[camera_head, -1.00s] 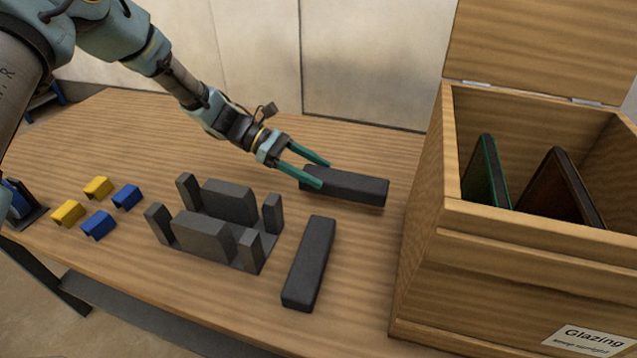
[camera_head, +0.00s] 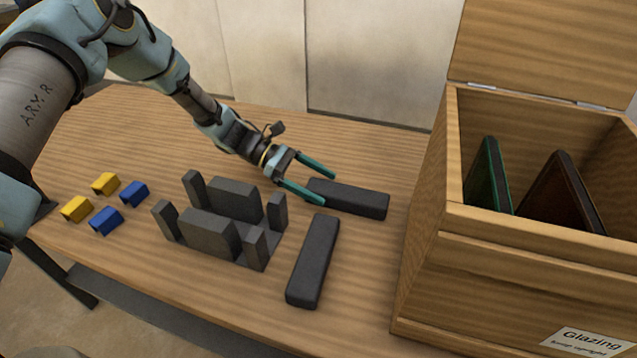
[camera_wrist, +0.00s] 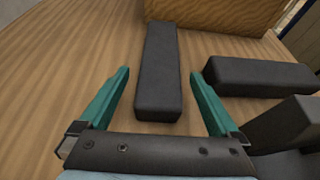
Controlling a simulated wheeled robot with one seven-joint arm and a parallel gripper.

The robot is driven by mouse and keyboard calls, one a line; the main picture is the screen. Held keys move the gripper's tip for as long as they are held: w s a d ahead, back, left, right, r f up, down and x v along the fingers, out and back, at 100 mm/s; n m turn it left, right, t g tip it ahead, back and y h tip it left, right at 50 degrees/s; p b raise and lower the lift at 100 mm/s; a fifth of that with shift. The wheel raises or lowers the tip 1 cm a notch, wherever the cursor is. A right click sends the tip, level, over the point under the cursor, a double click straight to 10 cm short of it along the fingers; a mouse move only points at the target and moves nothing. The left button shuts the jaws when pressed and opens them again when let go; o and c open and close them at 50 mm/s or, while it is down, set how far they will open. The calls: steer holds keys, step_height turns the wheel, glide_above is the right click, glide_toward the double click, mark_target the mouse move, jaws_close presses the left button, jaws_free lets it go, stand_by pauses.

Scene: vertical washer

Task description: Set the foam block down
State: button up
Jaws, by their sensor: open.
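One dark grey foam block (camera_head: 350,198) lies flat on the table near the wooden box. It also shows in the wrist view (camera_wrist: 158,75), lying lengthwise ahead of my gripper, its near end between the fingers. My gripper (camera_head: 325,184) has green fingers and is open, with a gap on both sides of the block; the wrist view shows the open fingers too (camera_wrist: 160,95). A second dark foam block (camera_head: 314,262) lies flat closer to the front edge; in the wrist view it lies to the right (camera_wrist: 262,77).
A grey slotted stand (camera_head: 225,220) is left of the blocks. Yellow and blue clips (camera_head: 105,184) lie farther left. An open wooden box (camera_head: 425,200) labelled Glazing stands at right, holding a green-edged panel (camera_head: 490,178) and a brown panel (camera_head: 560,195). Bare table lies behind the gripper.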

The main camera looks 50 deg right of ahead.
steer(key=shift+r, duration=0.15)
steer(key=shift+w, duration=0.3)
steer(key=b+v, duration=0.3)
steer(key=v, duration=0.8)
steer(key=shift+w+a+r, duration=0.1)
steer(key=shift+w+r, duration=0.05)
steer(key=shift+w, duration=0.05)
